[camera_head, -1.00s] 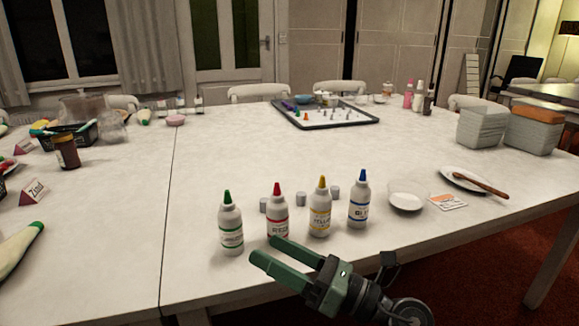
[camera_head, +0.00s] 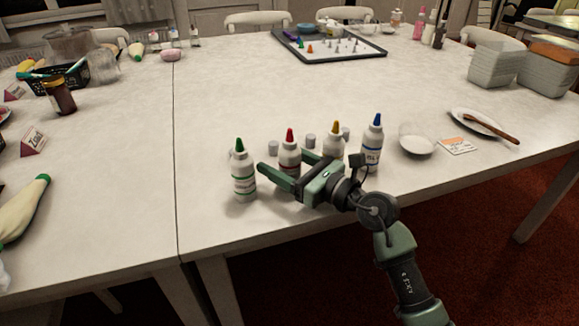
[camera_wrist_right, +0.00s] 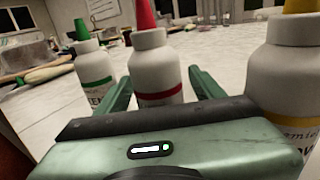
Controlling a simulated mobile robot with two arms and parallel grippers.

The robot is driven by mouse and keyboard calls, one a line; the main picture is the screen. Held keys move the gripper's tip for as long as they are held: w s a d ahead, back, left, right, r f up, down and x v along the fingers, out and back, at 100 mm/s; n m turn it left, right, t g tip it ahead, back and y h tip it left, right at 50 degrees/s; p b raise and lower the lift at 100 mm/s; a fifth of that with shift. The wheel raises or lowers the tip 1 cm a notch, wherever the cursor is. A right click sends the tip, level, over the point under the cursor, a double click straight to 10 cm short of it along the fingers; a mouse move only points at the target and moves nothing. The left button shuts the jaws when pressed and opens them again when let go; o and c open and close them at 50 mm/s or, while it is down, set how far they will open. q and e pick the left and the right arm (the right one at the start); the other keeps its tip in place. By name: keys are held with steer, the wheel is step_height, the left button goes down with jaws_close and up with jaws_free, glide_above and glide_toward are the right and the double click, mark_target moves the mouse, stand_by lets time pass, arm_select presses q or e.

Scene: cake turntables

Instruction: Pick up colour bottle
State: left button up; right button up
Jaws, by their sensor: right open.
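Several white colour bottles stand upright in a row near the table's front edge. They are a green-capped bottle (camera_head: 243,176), a red-capped bottle (camera_head: 290,153), a yellow-capped bottle (camera_head: 334,140) and a blue-capped bottle (camera_head: 372,140). My right gripper (camera_head: 282,172) is open at the red-capped bottle, which it partly hides in the head view. In the right wrist view the red-capped bottle (camera_wrist_right: 155,70) stands between the two open fingers. The green-capped bottle (camera_wrist_right: 94,75) is left of the fingers and the yellow-capped bottle (camera_wrist_right: 285,75) is right. Contact cannot be told. My left gripper is not in view.
Small grey lids (camera_head: 310,141) stand behind the bottles. A white bowl (camera_head: 417,147), a card (camera_head: 458,146) and a plate (camera_head: 462,117) with a brown stick lie to the right. A black-rimmed tray (camera_head: 376,54) is farther back. The table's middle is clear.

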steer(key=shift+w+a, duration=0.3)
steer(key=shift+a, duration=0.1)
steer(key=c, duration=1)
steer(key=shift+o, duration=0.3)
steer(key=shift+r, duration=0.1)
